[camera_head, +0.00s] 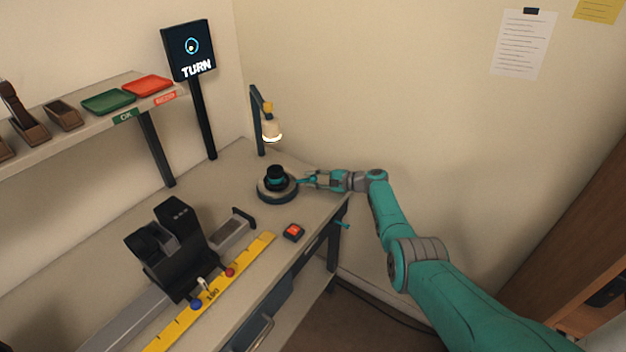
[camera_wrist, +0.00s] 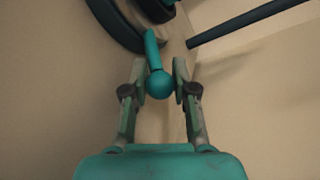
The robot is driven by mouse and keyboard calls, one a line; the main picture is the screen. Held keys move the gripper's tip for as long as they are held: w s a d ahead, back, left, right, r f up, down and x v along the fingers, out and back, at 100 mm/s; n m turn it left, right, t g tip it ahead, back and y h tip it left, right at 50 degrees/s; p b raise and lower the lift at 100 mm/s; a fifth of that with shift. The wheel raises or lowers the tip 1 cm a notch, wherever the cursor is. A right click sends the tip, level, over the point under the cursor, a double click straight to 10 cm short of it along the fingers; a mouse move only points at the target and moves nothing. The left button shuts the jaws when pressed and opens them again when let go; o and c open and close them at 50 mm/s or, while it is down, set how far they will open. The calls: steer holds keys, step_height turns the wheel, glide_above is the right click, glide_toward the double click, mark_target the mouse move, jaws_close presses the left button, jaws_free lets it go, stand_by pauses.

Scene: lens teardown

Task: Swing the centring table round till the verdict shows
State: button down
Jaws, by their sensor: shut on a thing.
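The centring table (camera_head: 276,194) is a round grey disc on a dark base at the back right of the bench, with a black cylindrical lens part (camera_head: 275,177) upright on it. A teal handle with a ball knob (camera_wrist: 160,84) sticks out from the table's rim. My gripper (camera_head: 315,181) reaches in from the right, shut on the knob; in the wrist view its fingers stand either side of the ball. The screen (camera_head: 189,50) on a dark post shows a blue ring with a pale spot and the word "TURN".
A lamp (camera_head: 269,130) on a post overhangs the table. A red-topped button box (camera_head: 293,232), a yellow strip (camera_head: 245,262) and a black bench device (camera_head: 172,240) stand in front. The shelf holds a green tray (camera_head: 108,101) and a red tray (camera_head: 148,85).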

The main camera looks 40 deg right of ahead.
steer(key=shift+w, duration=0.1)
stand_by(0.5)
steer(key=c, duration=1.2)
jaws_free()
steer(key=shift+d, duration=0.1)
steer(key=v, duration=1.2)
